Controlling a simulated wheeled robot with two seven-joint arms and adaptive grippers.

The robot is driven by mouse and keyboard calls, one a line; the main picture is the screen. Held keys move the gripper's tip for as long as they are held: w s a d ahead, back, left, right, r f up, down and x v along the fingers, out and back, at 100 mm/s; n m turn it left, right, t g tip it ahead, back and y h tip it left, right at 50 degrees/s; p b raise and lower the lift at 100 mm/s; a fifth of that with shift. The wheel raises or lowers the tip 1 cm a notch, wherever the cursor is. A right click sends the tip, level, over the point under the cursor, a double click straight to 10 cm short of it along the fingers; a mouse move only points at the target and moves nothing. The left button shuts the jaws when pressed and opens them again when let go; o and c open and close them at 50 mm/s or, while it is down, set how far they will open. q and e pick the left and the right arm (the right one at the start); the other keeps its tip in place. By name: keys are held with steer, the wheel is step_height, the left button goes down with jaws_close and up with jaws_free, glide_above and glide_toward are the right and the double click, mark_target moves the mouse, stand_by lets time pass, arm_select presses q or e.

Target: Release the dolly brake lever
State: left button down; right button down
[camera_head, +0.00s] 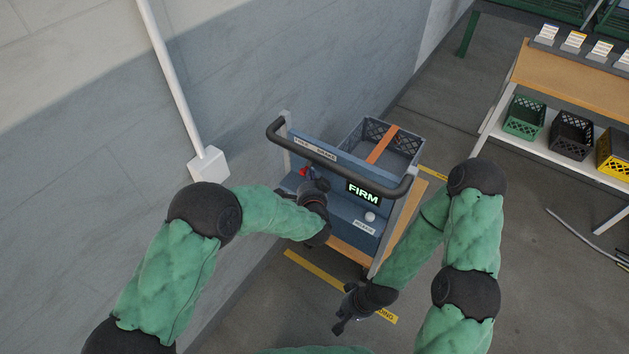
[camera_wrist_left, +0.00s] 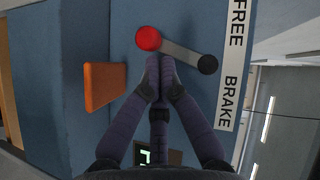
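The dolly (camera_head: 335,222) is a blue cart by the wall with a dark push handle. Its brake lever is a grey bar (camera_wrist_left: 180,51) with a red knob (camera_wrist_left: 149,38) at one end and a black round end (camera_wrist_left: 207,64) near the FREE / BRAKE label (camera_wrist_left: 233,60). The bar slants so the knob sits toward the FREE side. The red knob also shows in the head view (camera_head: 303,172). My left gripper (camera_wrist_left: 158,62) has its fingertips together, empty, close beside the bar below the knob; contact is unclear. My right gripper (camera_head: 346,314) hangs low in front of the dolly.
A lit FIRM display (camera_head: 363,193) and a white knob (camera_head: 370,217) are on the dolly panel. An orange block (camera_wrist_left: 104,85) sticks out near the lever. A grey crate (camera_head: 350,140) rides on the dolly. A shelf with crates (camera_head: 570,135) stands right; floor between is open.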

stand_by(0.3)
